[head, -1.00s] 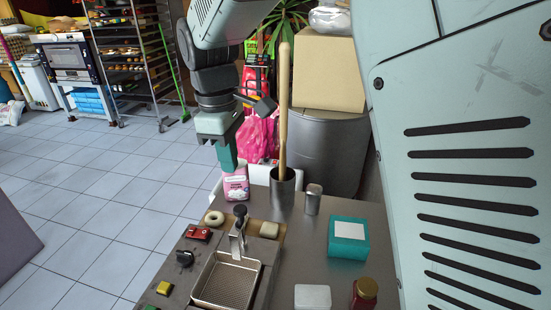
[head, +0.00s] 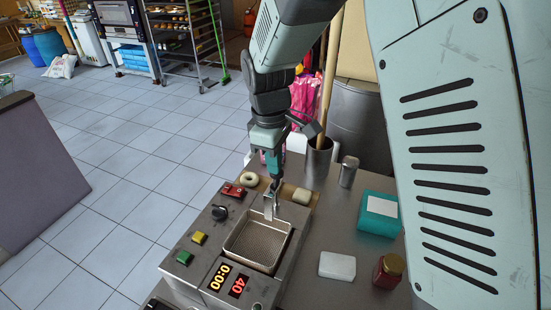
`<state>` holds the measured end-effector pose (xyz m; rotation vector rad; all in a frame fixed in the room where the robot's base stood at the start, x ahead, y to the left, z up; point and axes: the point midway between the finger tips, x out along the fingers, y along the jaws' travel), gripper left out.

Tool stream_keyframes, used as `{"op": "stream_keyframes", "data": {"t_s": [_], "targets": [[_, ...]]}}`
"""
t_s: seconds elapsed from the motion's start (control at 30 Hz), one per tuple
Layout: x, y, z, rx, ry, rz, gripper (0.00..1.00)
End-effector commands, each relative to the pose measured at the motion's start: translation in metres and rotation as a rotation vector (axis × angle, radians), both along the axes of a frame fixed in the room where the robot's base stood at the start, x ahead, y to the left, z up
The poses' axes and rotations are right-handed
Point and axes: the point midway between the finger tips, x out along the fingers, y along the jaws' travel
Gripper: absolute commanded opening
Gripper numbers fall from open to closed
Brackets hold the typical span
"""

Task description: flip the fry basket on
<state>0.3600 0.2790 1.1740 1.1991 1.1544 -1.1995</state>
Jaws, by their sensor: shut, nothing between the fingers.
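The fry basket (head: 258,246) is a metal mesh basket sitting in the well of a steel fryer (head: 212,277). Its upright metal bracket (head: 269,209) rises at the far end, with a dark handle at its top. On the fryer's left side are a red switch (head: 233,190), a black knob (head: 219,213), a yellow button (head: 199,238) and a green button (head: 184,257). My gripper (head: 273,174) is shut and empty, pointing down at the dark handle. It overlaps the handle in this view, so I cannot tell whether they touch.
A ring doughnut (head: 249,179) and a pale bun (head: 302,196) lie behind the fryer. A steel cylinder (head: 319,160), shaker (head: 348,172), teal box (head: 379,214), white block (head: 337,266) and red jar (head: 388,268) stand to the right.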

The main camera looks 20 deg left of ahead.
Motion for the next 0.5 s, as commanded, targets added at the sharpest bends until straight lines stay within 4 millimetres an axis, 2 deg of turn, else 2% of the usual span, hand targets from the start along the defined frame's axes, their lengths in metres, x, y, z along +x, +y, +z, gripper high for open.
{"op": "stream_keyframes", "data": {"t_s": [0.13, 0.33, 0.5], "targets": [[0.000, -0.001, -0.015, -0.002, 0.003, -0.002, 0.00], [0.000, -0.001, -0.055, -0.003, 0.003, -0.001, 0.00], [0.000, 0.000, -0.068, 0.001, 0.000, -0.001, 0.00]]}}
